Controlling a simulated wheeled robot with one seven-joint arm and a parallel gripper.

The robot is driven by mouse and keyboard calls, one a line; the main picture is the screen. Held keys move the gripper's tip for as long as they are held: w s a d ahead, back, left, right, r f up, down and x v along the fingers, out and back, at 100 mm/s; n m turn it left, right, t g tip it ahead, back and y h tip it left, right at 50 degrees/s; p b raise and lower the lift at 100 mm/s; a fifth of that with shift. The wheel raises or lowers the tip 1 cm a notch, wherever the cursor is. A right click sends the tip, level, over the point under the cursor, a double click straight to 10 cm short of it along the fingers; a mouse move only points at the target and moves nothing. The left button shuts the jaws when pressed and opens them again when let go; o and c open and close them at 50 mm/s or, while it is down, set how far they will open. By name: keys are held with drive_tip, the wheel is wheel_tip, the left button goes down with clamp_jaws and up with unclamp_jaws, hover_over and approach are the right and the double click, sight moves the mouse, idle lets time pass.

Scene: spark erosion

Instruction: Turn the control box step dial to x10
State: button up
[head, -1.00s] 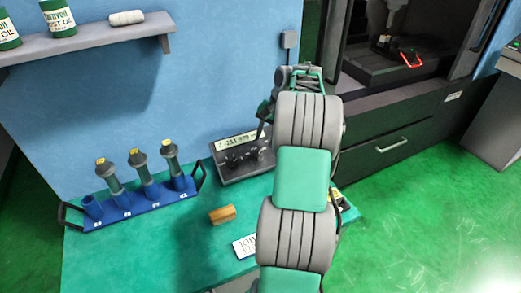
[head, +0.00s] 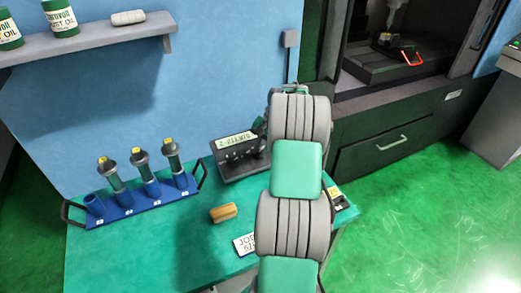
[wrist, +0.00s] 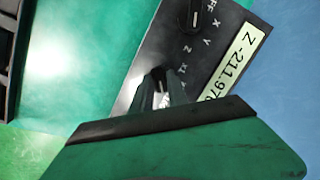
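The control box (head: 228,170) stands at the back of the green bench, with a lit readout and dark dials on its sloping face. In the wrist view its grey panel (wrist: 127,88) shows a readout (wrist: 232,62) with "Z -211.97". A dark dial (wrist: 195,14) sits beside axis letters at the top. My gripper (wrist: 160,84) is over the panel lower down, by a marking that looks like "x1". Its fingertips are at or around a small dark knob there, largely hidden by the fingers. I cannot tell the dial's setting or whether the fingers grip it.
A blue rack (head: 135,206) with several tool holders stands at the bench's left. A tan block (head: 223,213) and a white card (head: 244,244) lie in front of the box. My arm covers the bench's right part. A dark machine (head: 385,150) stands at the right.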

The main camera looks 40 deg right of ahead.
clamp_jaws()
drive_tip(key=shift+n+b, duration=0.3)
drive_tip(key=shift+b, duration=0.1)
drive_tip(key=n+b, duration=0.1)
drive_tip(key=n+g+b, duration=0.1)
drive_tip(key=n+b, duration=0.1)
drive_tip(key=shift+w+a+f+n+h, duration=0.1)
drive_tip(key=shift+w+f+n+h, duration=0.1)
drive_tip(key=shift+n+h, duration=0.1)
drive_tip(key=n+b, duration=0.2)
drive_tip(key=b, duration=0.1)
drive_tip(key=shift+r+n+h+b, duration=0.2)
drive_tip(key=shift+n+h+b, duration=0.4)
drive_tip(key=shift+n+b, duration=0.8)
drive_tip(key=shift+n, duration=0.3)
drive_tip(key=shift+r, duration=0.1)
drive_tip(key=shift+o, duration=2.1)
unclamp_jaws()
drive_tip(key=shift+g, duration=0.3)
